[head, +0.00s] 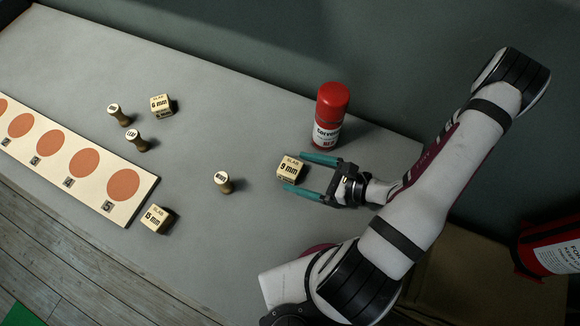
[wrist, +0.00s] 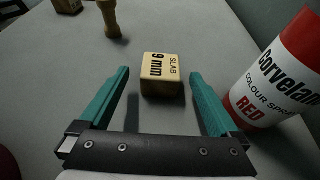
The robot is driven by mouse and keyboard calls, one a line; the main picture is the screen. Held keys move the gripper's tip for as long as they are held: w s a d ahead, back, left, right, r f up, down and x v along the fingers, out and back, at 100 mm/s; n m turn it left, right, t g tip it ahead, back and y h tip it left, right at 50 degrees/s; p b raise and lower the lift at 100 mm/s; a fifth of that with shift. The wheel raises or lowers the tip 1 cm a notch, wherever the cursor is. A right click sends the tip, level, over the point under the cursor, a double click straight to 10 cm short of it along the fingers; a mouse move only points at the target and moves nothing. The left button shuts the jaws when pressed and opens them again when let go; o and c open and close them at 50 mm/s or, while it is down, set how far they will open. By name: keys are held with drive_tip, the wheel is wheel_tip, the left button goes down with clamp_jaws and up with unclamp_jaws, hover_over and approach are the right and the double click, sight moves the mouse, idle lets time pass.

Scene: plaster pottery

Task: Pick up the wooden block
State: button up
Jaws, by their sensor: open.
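A wooden block marked "SLAB 9 mm" (head: 290,170) sits on the grey table toward the right. My gripper (head: 303,172) is open, with its two teal fingers pointing left at the block. In the wrist view the block (wrist: 163,75) stands upright just ahead, between the lines of the open fingers (wrist: 163,80). The fingers appear apart from the block, with a gap on each side. Two more slab blocks are on the table: one marked 6 mm or similar (head: 161,105) at the back left, and one marked 15 mm or similar (head: 157,219) at the front left.
A red and white spray can (head: 331,116) stands close beyond the block, right of the fingers in the wrist view (wrist: 280,75). Wooden stamps stand left: one (head: 223,183) nearer, two (head: 118,115) (head: 135,141) farther. A numbered board with orange discs (head: 145,187) lies at left.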

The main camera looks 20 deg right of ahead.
drive_tip(key=x, duration=0.3)
drive_tip(key=shift+d, duration=0.1)
drive_tip(key=c, duration=1.4)
drive_tip(key=shift+c, duration=0.3)
drive_tip(key=shift+r, duration=0.15)
